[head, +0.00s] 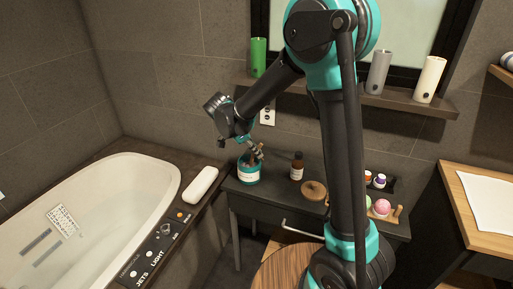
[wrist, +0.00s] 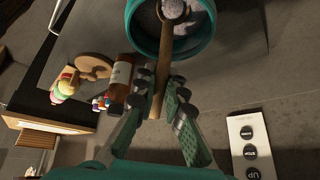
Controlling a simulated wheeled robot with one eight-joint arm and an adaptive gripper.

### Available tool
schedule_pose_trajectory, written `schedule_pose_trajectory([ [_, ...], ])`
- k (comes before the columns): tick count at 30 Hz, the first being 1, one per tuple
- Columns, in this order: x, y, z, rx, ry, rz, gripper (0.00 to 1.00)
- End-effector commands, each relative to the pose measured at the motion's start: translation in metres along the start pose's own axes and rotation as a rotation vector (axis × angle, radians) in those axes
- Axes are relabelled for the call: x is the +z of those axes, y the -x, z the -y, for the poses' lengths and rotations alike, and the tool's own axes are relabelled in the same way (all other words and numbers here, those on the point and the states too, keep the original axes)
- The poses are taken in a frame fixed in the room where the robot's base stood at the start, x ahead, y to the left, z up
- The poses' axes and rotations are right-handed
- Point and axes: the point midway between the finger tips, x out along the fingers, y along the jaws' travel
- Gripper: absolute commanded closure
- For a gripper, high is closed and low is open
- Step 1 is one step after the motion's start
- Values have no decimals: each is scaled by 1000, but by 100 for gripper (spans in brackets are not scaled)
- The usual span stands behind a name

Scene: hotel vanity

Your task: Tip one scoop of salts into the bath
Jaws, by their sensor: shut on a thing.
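The teal jar (head: 248,176) with a white label stands on the dark vanity, right of the bath. It also shows in the wrist view (wrist: 139,35), with pale salts (wrist: 200,12) inside. The wooden scoop (wrist: 161,82) has its bowl over or in the jar's mouth, with some pale salts in it. Whether the bowl touches the salts I cannot tell. My gripper (wrist: 166,90) is shut on the scoop's handle; in the head view it (head: 257,153) is just above the jar. The white bath (head: 150,190) is at the left.
A brown bottle (head: 297,168) and a round wooden lid (head: 313,191) stand right of the jar. A white bath pillow (head: 201,183) and a control panel (head: 160,240) lie on the bath's edge. A shelf (head: 400,101) with cylinders is above. A tray of small items is further right.

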Motion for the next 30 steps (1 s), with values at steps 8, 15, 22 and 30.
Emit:
schedule_pose_trajectory([
  [8, -12, -7, -2, -4, -19, 139, 100],
  [15, -21, 0, -1, -11, -27, 241, 100],
  [22, -31, 12, 0, -12, -29, 274, 100],
  [30, -42, 24, 1, -15, -34, 313, 100],
])
